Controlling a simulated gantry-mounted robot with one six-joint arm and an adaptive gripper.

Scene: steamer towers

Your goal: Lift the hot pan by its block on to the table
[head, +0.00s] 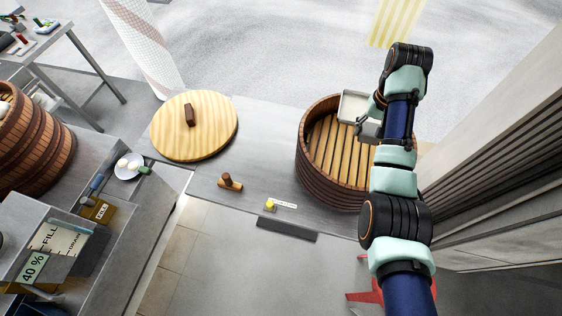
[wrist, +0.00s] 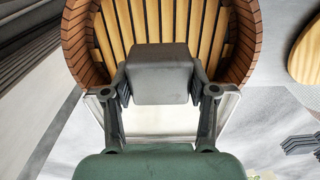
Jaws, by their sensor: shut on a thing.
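In the head view my gripper (head: 370,128) is partly hidden by my arm. The pan overlaps the steamer's rim in both views; I cannot tell its exact height. The grey table (head: 262,140) runs left from the steamer.
A round wooden lid (head: 213,130) with a dark handle lies on the table's left part. A small wooden piece (head: 230,182) and a yellow item with a label (head: 271,205) stand near the front edge. Between lid and steamer the table is clear.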

